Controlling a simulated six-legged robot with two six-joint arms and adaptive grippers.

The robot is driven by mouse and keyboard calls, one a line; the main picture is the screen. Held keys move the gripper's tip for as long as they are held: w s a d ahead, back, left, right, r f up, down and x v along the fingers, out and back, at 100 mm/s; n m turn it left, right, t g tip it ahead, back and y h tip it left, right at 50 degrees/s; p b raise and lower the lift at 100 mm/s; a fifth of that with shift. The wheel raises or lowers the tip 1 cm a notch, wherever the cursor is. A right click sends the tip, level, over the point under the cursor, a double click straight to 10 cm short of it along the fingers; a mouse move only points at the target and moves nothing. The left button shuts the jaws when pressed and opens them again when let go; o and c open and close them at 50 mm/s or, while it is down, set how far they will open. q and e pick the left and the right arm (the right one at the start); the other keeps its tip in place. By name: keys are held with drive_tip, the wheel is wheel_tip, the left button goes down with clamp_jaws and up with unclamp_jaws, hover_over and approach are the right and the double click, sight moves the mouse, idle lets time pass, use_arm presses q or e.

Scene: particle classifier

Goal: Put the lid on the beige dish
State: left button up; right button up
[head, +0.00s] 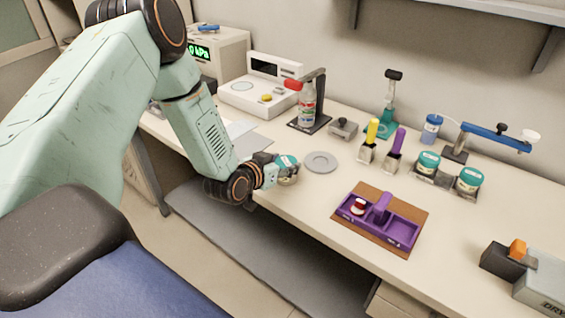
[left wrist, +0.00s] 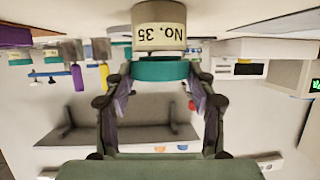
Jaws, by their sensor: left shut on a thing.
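The beige dish (head: 289,179) stands near the front edge of the bench, left of a grey round plate. In the left wrist view, which is upside down, the dish (left wrist: 160,35) carries a "No. 35" label. The teal lid (head: 288,160) is at the dish's top. It also shows in the left wrist view (left wrist: 160,69), level and lined up with the dish. No clear gap shows between them, but I cannot tell if the lid is fully seated. My left gripper (head: 274,167) is shut on the lid, with a finger on each side. My right gripper is out of view.
The grey plate (head: 320,161) lies just right of the dish. A purple tray (head: 402,232) sits on a brown board (head: 345,228) at front right. Two teal-lidded jars (head: 428,162) (head: 468,180) stand farther right. A bottle stand (head: 309,124) is behind the dish.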

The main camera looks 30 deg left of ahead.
use_arm(q)
drive_tip(key=shift+f+b, duration=0.35)
drive_tip(key=shift+f, duration=0.15)
idle(0.7)
drive_tip(key=o, duration=1.1)
drive_tip(key=shift+s, duration=0.1)
drive_tip(key=v, duration=0.6)
drive_tip(key=shift+r, duration=0.1)
drive_tip(key=shift+s+r, duration=0.25)
drive_tip(key=shift+s, duration=0.3)
